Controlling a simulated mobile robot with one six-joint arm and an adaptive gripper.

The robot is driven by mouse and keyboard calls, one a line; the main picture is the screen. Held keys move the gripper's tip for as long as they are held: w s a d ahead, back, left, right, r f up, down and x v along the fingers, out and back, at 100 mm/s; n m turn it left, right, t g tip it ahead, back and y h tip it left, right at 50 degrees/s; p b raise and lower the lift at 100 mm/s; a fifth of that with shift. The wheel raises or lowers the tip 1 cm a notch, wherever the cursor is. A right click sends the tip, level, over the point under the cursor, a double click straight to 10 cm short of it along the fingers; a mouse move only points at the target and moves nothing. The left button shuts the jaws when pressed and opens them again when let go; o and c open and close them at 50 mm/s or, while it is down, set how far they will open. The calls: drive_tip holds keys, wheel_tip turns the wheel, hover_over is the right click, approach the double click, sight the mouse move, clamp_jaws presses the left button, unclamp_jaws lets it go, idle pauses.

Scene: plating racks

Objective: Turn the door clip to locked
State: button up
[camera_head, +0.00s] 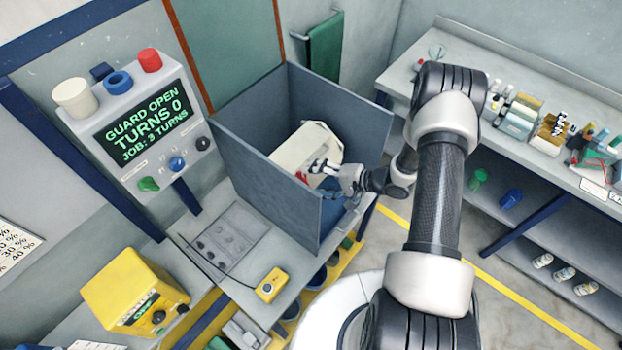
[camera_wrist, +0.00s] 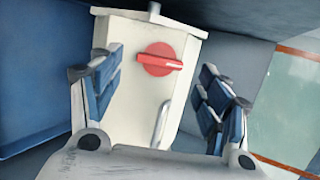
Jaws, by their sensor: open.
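The door clip is a red round knob with a raised bar (camera_wrist: 160,61) on the front of a cream box (camera_wrist: 120,45). In the wrist view its bar lies nearly level, tilted slightly. My gripper (camera_wrist: 160,105) is open, its blue-padded fingers apart on either side of the box front, with the clip between and beyond them. No contact with the clip shows. In the head view my gripper (camera_head: 318,168) is inside the blue-grey enclosure (camera_head: 265,172) by the cream box (camera_head: 308,142); only a bit of the red clip (camera_head: 302,177) shows there.
A metal handle (camera_wrist: 162,122) stands below the clip. Enclosure walls rise close around my gripper. A panel (camera_head: 144,130) reads "GUARD OPEN, TURNS 0, JOB: 3 TURNS". A yellow pendant (camera_head: 271,285) lies on the bench; a loaded bench (camera_head: 500,140) stands at right.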

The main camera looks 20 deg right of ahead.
drive_tip(key=v, duration=0.9)
